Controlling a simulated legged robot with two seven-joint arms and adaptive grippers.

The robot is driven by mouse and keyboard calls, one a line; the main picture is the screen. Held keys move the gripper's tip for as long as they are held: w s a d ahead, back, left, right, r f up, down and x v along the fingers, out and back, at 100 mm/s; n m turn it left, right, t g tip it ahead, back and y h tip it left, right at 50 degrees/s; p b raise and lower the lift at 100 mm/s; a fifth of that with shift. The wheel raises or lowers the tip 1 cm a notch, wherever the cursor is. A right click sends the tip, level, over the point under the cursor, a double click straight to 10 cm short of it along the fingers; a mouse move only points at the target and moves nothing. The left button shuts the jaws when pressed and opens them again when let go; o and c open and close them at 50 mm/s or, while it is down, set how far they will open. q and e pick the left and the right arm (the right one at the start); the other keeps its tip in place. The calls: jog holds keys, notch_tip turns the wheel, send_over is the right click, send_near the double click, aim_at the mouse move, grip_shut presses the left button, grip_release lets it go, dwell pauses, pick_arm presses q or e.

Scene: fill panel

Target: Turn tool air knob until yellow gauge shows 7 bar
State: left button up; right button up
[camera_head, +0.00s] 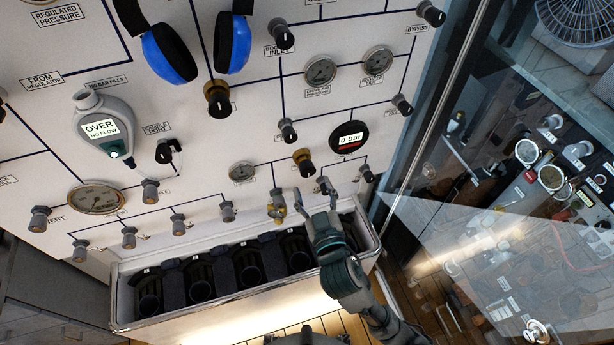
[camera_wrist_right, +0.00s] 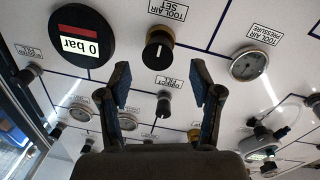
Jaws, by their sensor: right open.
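The tool air set knob (camera_head: 303,160) is black on a gold base on the white panel. In the right wrist view the knob (camera_wrist_right: 158,48) sits beyond my fingertips, under an upside-down "TOOL AIR SET" label. My right gripper (camera_head: 316,196) is open and empty, just below the knob and apart from it; its spread fingers (camera_wrist_right: 160,78) frame a smaller grey knob. The small round tool air pressure gauge (camera_head: 242,171) is left of the knob and also shows in the wrist view (camera_wrist_right: 248,65); its needle is too small to read. No clearly yellow gauge shows. My left gripper is out of view.
A black digital gauge (camera_head: 349,137) reads 0 bar, right of and above the knob. A metal trough (camera_head: 230,291) with black holders projects below the panel. Small valves (camera_head: 277,206) crowd near the gripper. A glass door (camera_head: 440,110) stands at the right.

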aim_at(308, 173)
jog(key=x, duration=0.6)
jog(key=shift+w+r+p, duration=0.15)
jog(key=shift+p, duration=0.15)
